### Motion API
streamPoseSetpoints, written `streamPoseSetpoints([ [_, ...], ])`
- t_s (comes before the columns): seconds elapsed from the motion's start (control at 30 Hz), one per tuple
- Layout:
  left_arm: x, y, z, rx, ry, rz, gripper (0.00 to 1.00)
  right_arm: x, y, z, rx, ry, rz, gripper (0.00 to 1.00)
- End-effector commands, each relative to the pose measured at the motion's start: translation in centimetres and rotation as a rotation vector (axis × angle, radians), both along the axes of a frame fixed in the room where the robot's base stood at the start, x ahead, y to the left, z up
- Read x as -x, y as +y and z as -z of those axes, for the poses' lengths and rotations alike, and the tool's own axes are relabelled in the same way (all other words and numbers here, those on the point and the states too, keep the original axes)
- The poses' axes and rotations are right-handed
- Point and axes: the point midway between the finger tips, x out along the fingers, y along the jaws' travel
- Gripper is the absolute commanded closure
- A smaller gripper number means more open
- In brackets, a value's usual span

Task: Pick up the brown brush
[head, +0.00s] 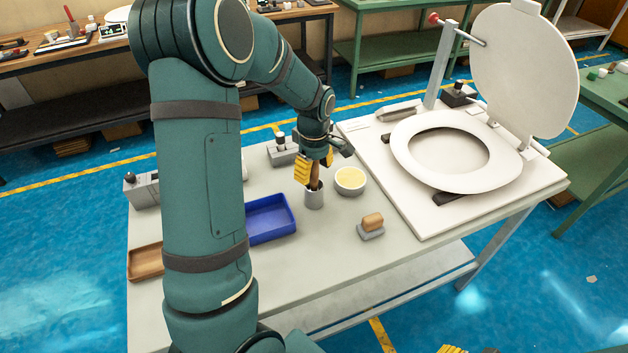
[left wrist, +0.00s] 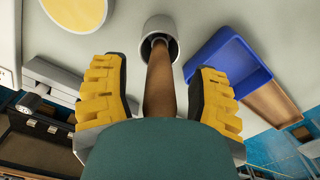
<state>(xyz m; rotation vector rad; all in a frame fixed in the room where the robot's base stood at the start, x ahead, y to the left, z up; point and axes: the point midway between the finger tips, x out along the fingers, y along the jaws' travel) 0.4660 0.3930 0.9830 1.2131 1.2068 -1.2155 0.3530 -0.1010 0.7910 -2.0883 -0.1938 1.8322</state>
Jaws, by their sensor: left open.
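The brown brush (head: 315,176) stands upright in a grey cup (head: 314,198) on the light table. In the left wrist view its brown handle (left wrist: 160,85) runs into the cup (left wrist: 161,28). My left gripper (head: 316,166) is above the cup, and it also shows in the left wrist view (left wrist: 158,98). Its yellow fingers are open on both sides of the handle, with gaps visible. The brush's lower end is hidden in the cup. Only yellow finger tips of my right gripper (head: 454,349) show at the bottom edge of the head view.
A bowl with yellow contents (head: 350,181) stands right beside the cup. A blue tray (head: 270,220) is to its left, with a brown tray (head: 145,262) farther left. A tan-topped block (head: 372,222) and a toilet seat with raised lid (head: 455,150) are to the right.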

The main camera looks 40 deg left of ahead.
Motion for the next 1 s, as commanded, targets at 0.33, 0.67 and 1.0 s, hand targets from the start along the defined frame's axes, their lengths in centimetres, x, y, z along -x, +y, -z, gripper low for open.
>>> streamPoseSetpoints([
  [0.33,0.0,0.0,0.3,-0.001,-0.002,0.0,0.55,0.0,0.0,0.0,0.0,0.001,0.0,0.53],
  [0.67,0.0,0.0,0.3,-0.001,-0.002,0.0,1.0,0.0,0.0,0.0,0.0,0.0,0.0,0.53],
  [1.0,-0.1,0.0,-2.2,-0.001,-0.006,0.0,1.0,-0.1,0.0,-0.5,0.0,-0.002,0.002,0.53],
])
